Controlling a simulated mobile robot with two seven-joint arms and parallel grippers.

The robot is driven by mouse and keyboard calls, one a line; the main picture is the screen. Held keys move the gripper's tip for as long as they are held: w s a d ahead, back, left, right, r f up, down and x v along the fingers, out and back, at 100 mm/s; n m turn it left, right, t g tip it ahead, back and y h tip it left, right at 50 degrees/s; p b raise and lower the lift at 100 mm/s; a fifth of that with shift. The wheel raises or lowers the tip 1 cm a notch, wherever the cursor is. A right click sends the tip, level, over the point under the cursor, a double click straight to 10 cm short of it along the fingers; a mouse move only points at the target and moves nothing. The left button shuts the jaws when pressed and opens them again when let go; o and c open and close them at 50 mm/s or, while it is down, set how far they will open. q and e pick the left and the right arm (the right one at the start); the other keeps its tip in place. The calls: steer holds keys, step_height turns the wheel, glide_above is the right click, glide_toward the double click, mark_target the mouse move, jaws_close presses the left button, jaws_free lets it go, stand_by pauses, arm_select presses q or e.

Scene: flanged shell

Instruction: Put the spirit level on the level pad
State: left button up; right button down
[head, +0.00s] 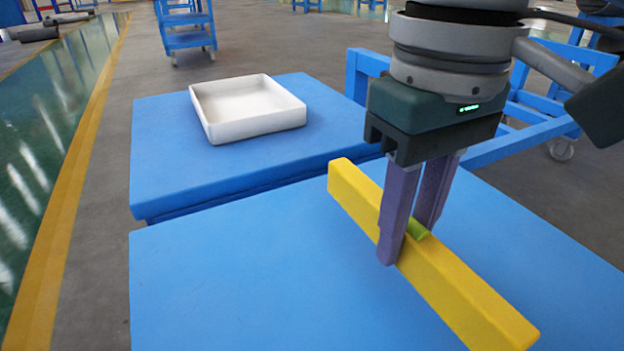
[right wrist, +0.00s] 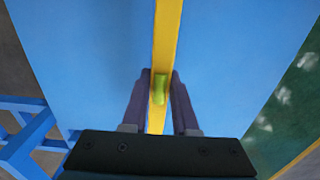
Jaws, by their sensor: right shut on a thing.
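The spirit level is a long yellow bar (head: 450,290) with a green vial at its middle. My right gripper (head: 405,245) points down with its purple fingers shut on the level, one on each side near the vial. The right wrist view shows the bar (right wrist: 168,30) running lengthwise between the two fingers (right wrist: 159,85). I cannot tell whether the bar touches the blue surface below it or hangs just above. I cannot make out a separate level pad in either view. My left gripper is not in view.
A blue table top (head: 220,290) lies under the level, mostly bare. Behind it, across a narrow gap, a second blue table (head: 165,170) bears an empty white tray (head: 255,127). Blue cart framing (head: 530,125) stands at the right.

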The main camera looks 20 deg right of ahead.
mark_target(400, 259)
step_height(400, 259, down, 4)
steer(key=shift+r+b, duration=0.1)
steer(key=shift+b, duration=0.8)
steer(key=shift+r, duration=0.1)
steer(key=c, duration=0.7)
jaws_free()
